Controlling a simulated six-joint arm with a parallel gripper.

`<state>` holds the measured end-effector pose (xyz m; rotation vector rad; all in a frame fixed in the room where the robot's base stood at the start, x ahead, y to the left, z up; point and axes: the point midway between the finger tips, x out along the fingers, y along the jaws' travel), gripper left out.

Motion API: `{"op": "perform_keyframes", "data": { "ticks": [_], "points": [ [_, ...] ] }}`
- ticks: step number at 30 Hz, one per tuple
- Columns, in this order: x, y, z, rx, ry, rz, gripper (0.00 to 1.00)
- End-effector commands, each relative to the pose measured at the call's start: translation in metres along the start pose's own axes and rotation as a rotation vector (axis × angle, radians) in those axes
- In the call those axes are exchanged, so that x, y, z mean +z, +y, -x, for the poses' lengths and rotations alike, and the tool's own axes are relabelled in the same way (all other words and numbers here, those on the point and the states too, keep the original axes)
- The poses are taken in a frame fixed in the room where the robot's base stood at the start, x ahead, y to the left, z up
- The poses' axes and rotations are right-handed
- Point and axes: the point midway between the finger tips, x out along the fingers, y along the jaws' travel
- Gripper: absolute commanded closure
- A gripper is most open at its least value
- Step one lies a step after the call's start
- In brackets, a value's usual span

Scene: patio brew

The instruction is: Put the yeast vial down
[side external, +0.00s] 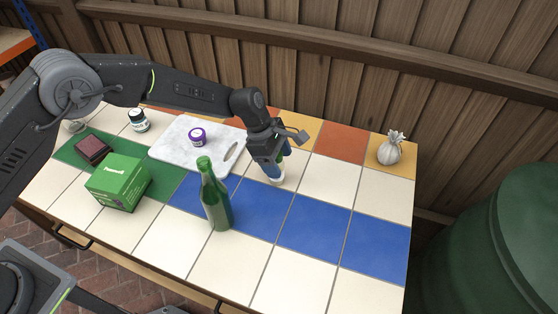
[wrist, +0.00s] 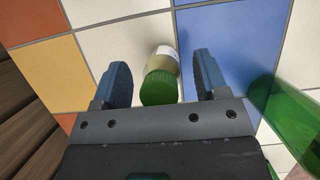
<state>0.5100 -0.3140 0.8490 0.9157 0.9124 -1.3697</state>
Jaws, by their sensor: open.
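The yeast vial (wrist: 164,62) has a green cap and a pale body with a white label. In the wrist view it stands on the tiles between the fingers of my open gripper (wrist: 158,82), with visible gaps on both sides. In the side external view my gripper (side external: 270,168) is low over the table, and the pale lower part of the vial (side external: 277,178) shows beneath the fingers on a cream tile by the blue tiles. The fingers hide most of the vial there.
A green bottle (side external: 214,200) stands close by, left and nearer the camera. A marble board (side external: 175,150) bears a purple-lidded jar (side external: 197,136). The blue tiles at right are clear.

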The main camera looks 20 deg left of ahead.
Motion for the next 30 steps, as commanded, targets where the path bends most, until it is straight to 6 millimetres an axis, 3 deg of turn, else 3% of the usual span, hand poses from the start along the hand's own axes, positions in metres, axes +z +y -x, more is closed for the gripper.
{"op": "perform_keyframes", "data": {
  "ticks": [9,15,30],
  "points": [
    [0.000,0.001,0.067,0.005,-0.002,0.001,0.33],
    [0.000,0.001,0.099,0.002,0.000,0.001,0.33],
    [-0.001,-0.001,0.119,0.006,0.001,-0.012,0.33]
  ]
}}
